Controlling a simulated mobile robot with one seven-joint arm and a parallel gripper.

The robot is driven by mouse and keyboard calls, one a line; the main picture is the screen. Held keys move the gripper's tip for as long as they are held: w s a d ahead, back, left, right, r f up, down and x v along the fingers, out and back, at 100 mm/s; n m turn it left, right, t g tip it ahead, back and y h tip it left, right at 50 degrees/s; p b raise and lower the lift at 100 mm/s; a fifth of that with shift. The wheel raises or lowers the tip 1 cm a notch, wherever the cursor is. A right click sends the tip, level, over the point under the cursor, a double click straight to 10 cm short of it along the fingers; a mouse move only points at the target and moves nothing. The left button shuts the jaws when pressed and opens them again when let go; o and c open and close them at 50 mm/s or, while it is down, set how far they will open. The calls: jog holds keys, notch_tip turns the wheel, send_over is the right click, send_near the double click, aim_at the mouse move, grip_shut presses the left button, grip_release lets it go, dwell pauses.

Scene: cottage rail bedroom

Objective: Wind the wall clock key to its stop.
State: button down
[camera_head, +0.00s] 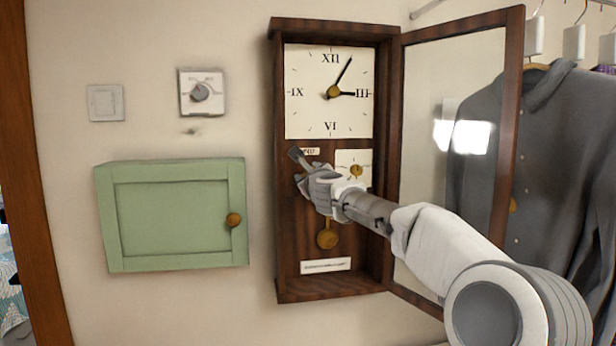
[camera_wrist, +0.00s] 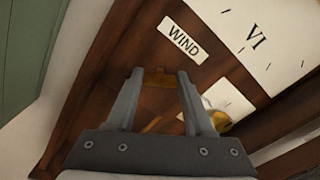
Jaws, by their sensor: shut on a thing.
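The wall clock (camera_head: 284,215) is a tall dark wooden case with a white face (camera_head: 307,74). Its glazed door (camera_head: 513,95) stands open to the right. My gripper (camera_head: 298,168) reaches into the case, below the face and by the small WIND label (camera_head: 310,151). In the wrist view my gripper (camera_wrist: 157,84) is shut on the brass winding key (camera_wrist: 157,76), which shows between its fingertips below the WIND label (camera_wrist: 179,37). In the head view the key is hidden by my gripper. How far the key is turned cannot be told.
A small dial with a brass centre (camera_head: 354,168) sits right of my gripper. The brass pendulum (camera_head: 327,238) hangs below. A green cabinet (camera_head: 170,215), a thermostat (camera_head: 202,92) and a switch (camera_head: 105,103) are on the wall at left. A grey shirt (camera_head: 545,150) hangs behind the door.

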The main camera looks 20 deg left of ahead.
jog(key=m+b, duration=0.1)
jog(key=m, duration=0.3)
jog(key=shift+d+m, duration=0.1)
jog(key=shift+m, duration=0.3)
dwell(0.4)
jog(key=shift+c, duration=1.4)
grip_release()
jog(key=b+v, duration=0.8)
jog(key=v, duration=0.9)
jog(key=shift+s, duration=0.2)
